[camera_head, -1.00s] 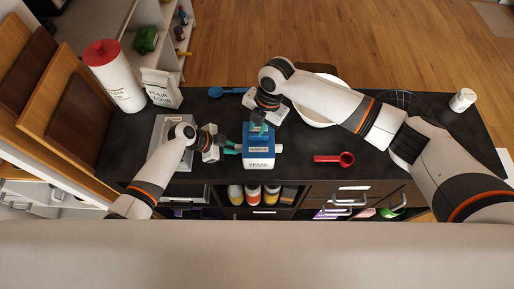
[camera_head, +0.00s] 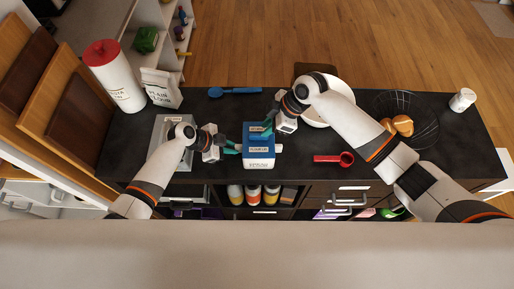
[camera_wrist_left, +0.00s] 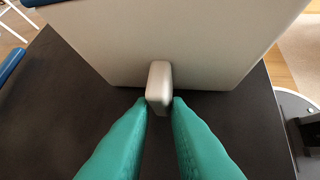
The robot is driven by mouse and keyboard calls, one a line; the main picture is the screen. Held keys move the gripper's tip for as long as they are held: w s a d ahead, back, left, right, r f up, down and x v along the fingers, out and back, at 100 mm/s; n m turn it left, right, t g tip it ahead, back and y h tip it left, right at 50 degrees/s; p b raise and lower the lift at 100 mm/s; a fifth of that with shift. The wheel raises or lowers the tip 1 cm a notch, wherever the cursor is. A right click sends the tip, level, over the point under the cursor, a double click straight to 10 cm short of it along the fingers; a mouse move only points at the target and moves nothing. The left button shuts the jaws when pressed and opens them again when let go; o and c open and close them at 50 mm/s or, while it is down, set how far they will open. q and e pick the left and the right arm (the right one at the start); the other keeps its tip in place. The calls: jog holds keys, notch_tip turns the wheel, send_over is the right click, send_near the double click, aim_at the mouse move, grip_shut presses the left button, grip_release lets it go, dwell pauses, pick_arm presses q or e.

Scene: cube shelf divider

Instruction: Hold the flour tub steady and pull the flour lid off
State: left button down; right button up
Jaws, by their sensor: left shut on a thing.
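The flour tub (camera_head: 258,163) stands near the front edge of the dark counter, white below and blue above, with lettering on its front. Its blue lid (camera_head: 252,136) is at the top. I cannot tell whether it is seated or loosened. My left gripper (camera_head: 237,148) reaches in from the left. In the left wrist view, its teal fingers are shut on the tub's pale handle (camera_wrist_left: 159,82), against the pale tub wall (camera_wrist_left: 205,40). My right gripper (camera_head: 271,121) is just right of the lid's upper part. Its finger gap is too small to judge.
A blue spoon (camera_head: 235,91) lies behind the tub. A red measuring scoop (camera_head: 335,159) lies to the right. A white bowl (camera_head: 343,90) and a wire basket with bread (camera_head: 402,125) are farther right. A flour bag (camera_head: 161,88) stands at the back left.

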aim_at(258, 134)
jog(key=shift+x, duration=2.15)
grip_shut()
jog(key=shift+r, duration=0.25)
pick_arm(q)
jog(key=shift+f, duration=0.1)
pick_arm(e)
jog(key=shift+r, duration=0.35)
jog(key=shift+r, duration=0.2)
